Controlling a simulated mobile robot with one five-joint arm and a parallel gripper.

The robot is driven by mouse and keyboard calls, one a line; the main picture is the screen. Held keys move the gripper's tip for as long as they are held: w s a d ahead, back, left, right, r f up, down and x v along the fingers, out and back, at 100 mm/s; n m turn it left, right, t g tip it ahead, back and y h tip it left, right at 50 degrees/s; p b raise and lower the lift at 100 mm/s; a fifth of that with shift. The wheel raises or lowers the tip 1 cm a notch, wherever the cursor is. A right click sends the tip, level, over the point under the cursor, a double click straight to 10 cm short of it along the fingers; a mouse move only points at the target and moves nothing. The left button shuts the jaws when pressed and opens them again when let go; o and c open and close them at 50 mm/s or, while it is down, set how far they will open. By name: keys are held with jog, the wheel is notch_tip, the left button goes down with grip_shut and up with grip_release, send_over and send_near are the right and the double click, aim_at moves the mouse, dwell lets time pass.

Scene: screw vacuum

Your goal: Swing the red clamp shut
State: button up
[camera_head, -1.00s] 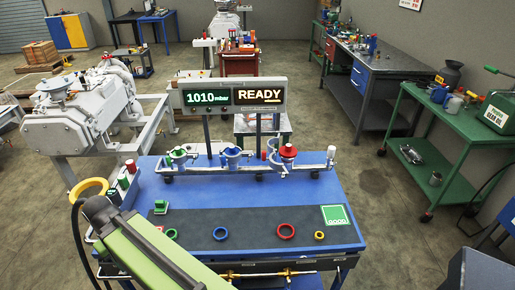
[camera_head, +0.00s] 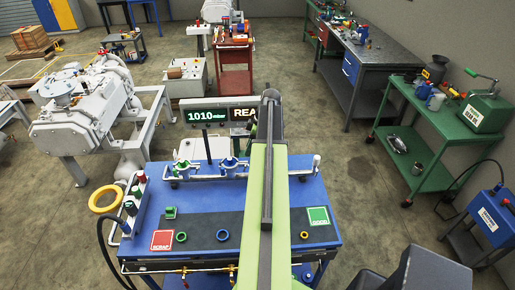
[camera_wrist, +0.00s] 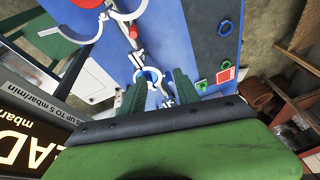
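The red clamp is hidden behind my arm in the head view. In the wrist view its red part (camera_wrist: 88,3) shows at the top edge, beside white curved jaws (camera_wrist: 62,28) that stand apart, so it looks open. My gripper (camera_wrist: 158,88) has its two green fingers apart, with nothing held between them. In the picture they lie either side of the blue clamp (camera_wrist: 150,75) on the pipe; I cannot tell the height between them. The blue clamp also shows in the head view (camera_head: 230,163), right of the green clamp (camera_head: 178,158).
The blue table (camera_head: 150,203) carries a green ring (camera_head: 181,237), a blue ring (camera_head: 222,235) and a yellow ring (camera_head: 304,235). A red scrap square (camera_head: 162,240) and a green good square (camera_head: 318,216) flank them. The display (camera_head: 208,115) stands behind the pipe, partly covered by my arm.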

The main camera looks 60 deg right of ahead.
jog(key=s+d+r+p, duration=0.2)
jog(key=s+d+r, duration=0.2)
jog(key=s+d, duration=0.3)
jog(key=shift+n+t, duration=0.4)
jog(key=b+x, duration=0.5)
jog(key=x, duration=0.1)
jog(key=b+x, duration=1.1)
jog(key=b, duration=0.1)
jog(key=shift+s+f, duration=0.15)
jog(key=shift+f, duration=0.35)
jog(key=shift+r, duration=0.1)
grip_shut()
